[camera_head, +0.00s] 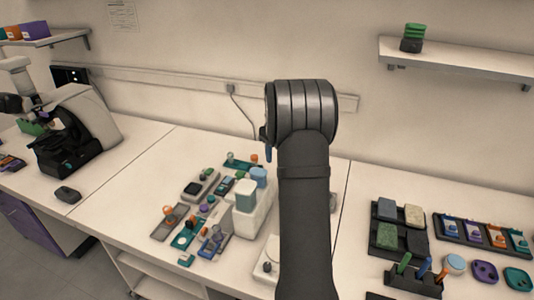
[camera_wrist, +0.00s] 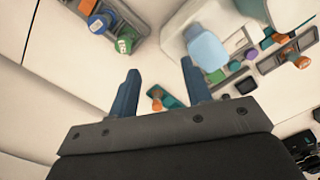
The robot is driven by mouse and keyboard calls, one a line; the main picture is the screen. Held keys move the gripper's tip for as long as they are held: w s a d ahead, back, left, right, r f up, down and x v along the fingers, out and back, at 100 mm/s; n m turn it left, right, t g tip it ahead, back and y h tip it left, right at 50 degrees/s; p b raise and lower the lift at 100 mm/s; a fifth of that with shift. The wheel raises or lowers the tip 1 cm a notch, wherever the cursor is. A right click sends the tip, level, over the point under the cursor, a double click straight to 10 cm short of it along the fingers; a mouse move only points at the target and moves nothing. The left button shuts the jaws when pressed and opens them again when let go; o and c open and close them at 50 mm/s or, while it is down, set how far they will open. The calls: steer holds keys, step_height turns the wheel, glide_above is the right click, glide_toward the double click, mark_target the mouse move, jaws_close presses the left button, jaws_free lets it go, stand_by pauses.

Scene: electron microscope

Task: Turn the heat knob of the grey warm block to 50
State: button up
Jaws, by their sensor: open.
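I cannot tell for certain which item is the grey warm block. A small pale block with a dark round part (camera_head: 266,268) sits at the front of the middle bench, partly hidden by my arm. A grey unit with a dark top (camera_head: 195,188) stands among the small items further left. No dial marks or numbers are readable. My gripper's blue finger (camera_head: 268,152) shows beside the wrist, high above the bench. In the wrist view, my gripper (camera_wrist: 160,75) is open, its two blue fingers apart with nothing held between them.
A white machine with a bluish top part (camera_head: 246,195) stands left of my arm, also in the wrist view (camera_wrist: 208,48). Several coloured pegs and trays crowd around it. A microscope (camera_head: 75,130) stands left. A dark tray of square pads (camera_head: 372,240) lies right.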

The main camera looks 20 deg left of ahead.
steer(key=s+a, duration=0.1)
steer(key=a, duration=0.1)
steer(key=shift+s+a, duration=0.35)
steer(key=w+d+n, duration=0.1)
steer(key=w+d, duration=0.3)
steer(key=d, duration=0.5)
steer(key=w+d+n, duration=0.1)
steer(key=w+d, duration=0.4)
steer(key=d, duration=0.5)
steer(key=shift+f+n, duration=0.4)
steer(key=shift+f, duration=0.05)
steer(key=shift+s, duration=0.1)
